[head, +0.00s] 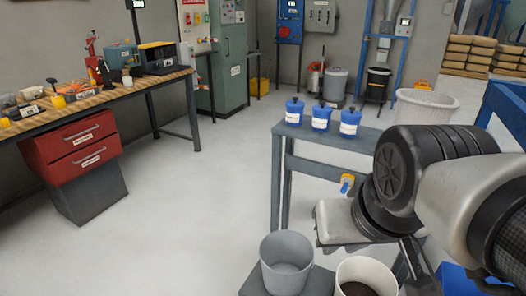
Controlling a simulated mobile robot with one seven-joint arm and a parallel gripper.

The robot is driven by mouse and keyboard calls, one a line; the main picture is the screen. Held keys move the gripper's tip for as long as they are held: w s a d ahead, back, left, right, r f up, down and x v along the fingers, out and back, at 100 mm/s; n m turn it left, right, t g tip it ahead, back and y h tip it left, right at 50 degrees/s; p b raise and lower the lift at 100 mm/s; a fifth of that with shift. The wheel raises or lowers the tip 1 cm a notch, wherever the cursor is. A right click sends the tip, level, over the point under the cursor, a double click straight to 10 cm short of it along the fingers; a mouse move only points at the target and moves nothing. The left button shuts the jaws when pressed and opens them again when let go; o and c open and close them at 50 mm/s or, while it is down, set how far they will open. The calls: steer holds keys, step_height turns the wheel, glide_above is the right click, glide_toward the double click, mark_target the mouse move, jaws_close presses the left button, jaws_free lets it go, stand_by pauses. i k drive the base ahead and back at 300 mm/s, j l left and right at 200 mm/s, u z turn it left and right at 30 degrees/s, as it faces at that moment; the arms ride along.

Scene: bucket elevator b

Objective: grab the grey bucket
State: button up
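A grey bucket (287,264), open at the top and apparently empty, stands upright on a dark platform at the bottom centre of the head view. Just right of it is a whitish bucket (345,284) with dark contents, cut off by the lower edge. My arm comes in from the right, and my gripper (411,258) is partly hidden at its end, above and to the right of both buckets. It appears apart from the grey bucket. Its fingers are not clear enough to tell whether they are open or shut.
A blue-grey table (320,169) behind the buckets holds blue lidded containers (321,118). A large pale bin (425,107) stands behind my arm. A workbench (95,102) with a red drawer unit (84,147) is at left. The floor between is clear.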

mark_target(287, 256)
steer(key=i+j+z, duration=0.4)
steer(key=j, duration=0.2)
steer(key=i+j+z, duration=0.4)
steer(key=j, duration=0.25)
steer(key=j+z, duration=0.2)
steer(key=j, duration=0.15)
